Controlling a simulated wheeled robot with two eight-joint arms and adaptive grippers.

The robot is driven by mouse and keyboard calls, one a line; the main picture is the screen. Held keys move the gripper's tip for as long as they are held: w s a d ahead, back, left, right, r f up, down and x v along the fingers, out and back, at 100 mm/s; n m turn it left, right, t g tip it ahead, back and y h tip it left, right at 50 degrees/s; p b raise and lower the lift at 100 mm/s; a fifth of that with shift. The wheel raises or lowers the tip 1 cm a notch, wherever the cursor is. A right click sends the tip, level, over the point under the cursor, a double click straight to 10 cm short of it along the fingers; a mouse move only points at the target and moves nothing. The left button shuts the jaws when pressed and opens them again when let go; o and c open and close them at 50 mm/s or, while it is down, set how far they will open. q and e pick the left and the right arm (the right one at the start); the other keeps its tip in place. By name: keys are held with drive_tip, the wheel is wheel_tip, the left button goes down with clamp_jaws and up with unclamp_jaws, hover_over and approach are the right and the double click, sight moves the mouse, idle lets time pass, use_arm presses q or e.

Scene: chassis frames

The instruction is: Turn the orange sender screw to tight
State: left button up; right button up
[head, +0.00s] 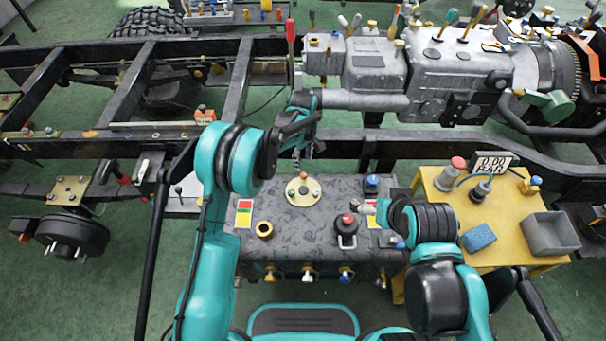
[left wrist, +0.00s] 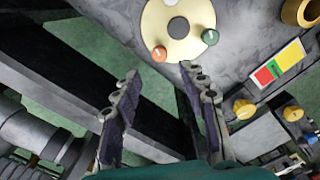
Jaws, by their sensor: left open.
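The orange sender screw (left wrist: 159,54) sits on the rim of a round cream sender plate (left wrist: 180,45). A green screw (left wrist: 210,37) is on the same plate, and a grey hub is at its middle. In the head view the plate (head: 297,199) lies on top of the dark tank (head: 270,215). My left gripper (left wrist: 160,73) is open and empty, its fingertips just short of the plate's edge near the orange screw, with no contact visible. My right gripper (head: 368,208) is near a red-topped fitting (head: 347,222); its fingers are too small to read.
A yellow table (head: 430,187) at the right holds a gauge display (head: 494,162), a blue sponge (head: 480,237) and a grey bin (head: 551,234). A brass ring (head: 264,229) and a red-yellow-green label (head: 244,213) are on the tank. Black frame rails run behind it.

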sight(303, 174)
use_arm(q)
wheel_tip(303, 174, down, 8)
drive_tip(key=b, duration=0.3)
drive_tip(key=shift+d+f, duration=0.1)
drive_tip(key=shift+c, duration=0.4)
clamp_jaws()
